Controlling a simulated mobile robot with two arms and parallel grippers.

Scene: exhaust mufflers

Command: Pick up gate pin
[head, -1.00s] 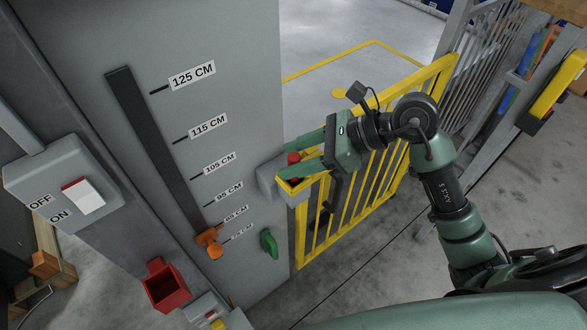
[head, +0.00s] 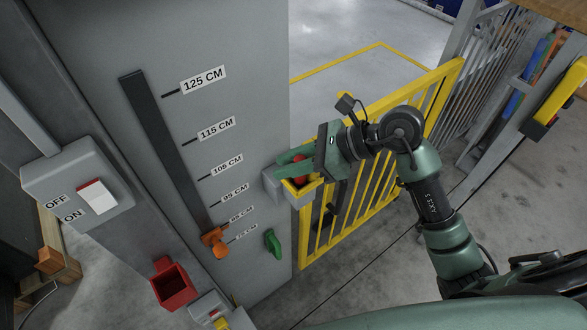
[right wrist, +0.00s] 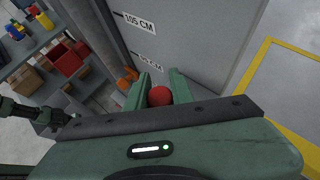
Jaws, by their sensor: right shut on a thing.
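The gate pin shows as a round red knob (head: 301,180) at the grey latch bracket (head: 273,184), where the yellow gate (head: 345,205) meets the grey post. It also shows as a red ball (right wrist: 160,96) in the right wrist view. My right gripper (head: 282,178) comes in from the right with its green fingers on both sides of the knob, shut on it. The pin's shaft is hidden by the bracket and fingers, so I cannot tell how deep it sits. My left gripper is not in view.
The grey post (head: 240,90) carries a height scale and an orange slider knob (head: 216,240). A green handle (head: 273,243), a red box (head: 173,286) and an ON/OFF switch (head: 96,197) are near. Open floor lies beyond the gate.

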